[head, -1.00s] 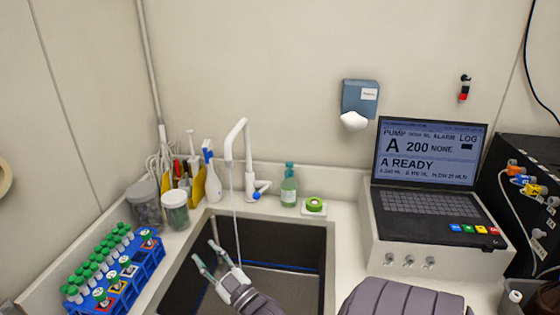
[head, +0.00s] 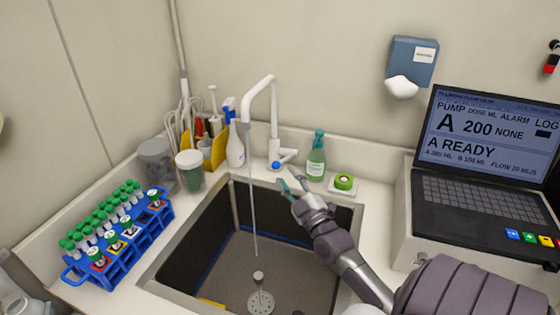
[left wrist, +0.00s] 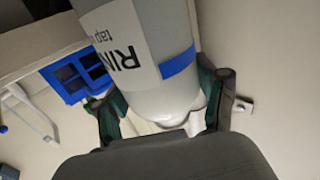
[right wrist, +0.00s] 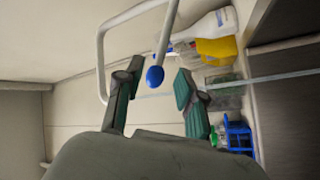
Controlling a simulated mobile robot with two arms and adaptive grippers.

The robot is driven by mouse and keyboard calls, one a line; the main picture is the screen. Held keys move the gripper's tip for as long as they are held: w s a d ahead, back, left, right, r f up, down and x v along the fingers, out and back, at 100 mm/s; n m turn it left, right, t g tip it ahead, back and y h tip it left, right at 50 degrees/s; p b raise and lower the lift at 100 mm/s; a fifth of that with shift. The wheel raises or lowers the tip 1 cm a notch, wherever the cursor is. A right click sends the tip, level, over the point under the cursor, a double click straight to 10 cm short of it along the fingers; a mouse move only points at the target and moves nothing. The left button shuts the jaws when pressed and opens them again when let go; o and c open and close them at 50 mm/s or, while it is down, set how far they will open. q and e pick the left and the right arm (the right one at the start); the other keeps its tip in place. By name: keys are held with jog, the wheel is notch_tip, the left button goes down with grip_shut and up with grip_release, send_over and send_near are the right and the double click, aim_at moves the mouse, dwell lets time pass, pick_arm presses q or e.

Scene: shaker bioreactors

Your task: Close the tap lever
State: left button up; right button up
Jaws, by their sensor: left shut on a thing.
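The white tap (head: 274,125) stands behind the sink, and a thin stream of water runs from its spout. Its lever has a blue knob (head: 276,166) pointing toward me; the knob also shows in the right wrist view (right wrist: 155,76). My right gripper (head: 291,184) is open just in front of and below the lever. In the right wrist view the knob appears between its spread fingertips (right wrist: 155,90), with no contact visible. My left gripper (left wrist: 155,115) is shut on a white bottle (left wrist: 165,100) with a blue band and a partly hidden "RIN" label.
The sink (head: 215,285) lies below the tap. A blue tube rack (head: 125,240), jars and a spray bottle (head: 235,148) stand left. A laptop (head: 480,160) is at right.

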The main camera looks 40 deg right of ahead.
aim_at(279, 164)
jog(key=x, duration=0.6)
jog(key=shift+p, duration=0.35)
grip_shut()
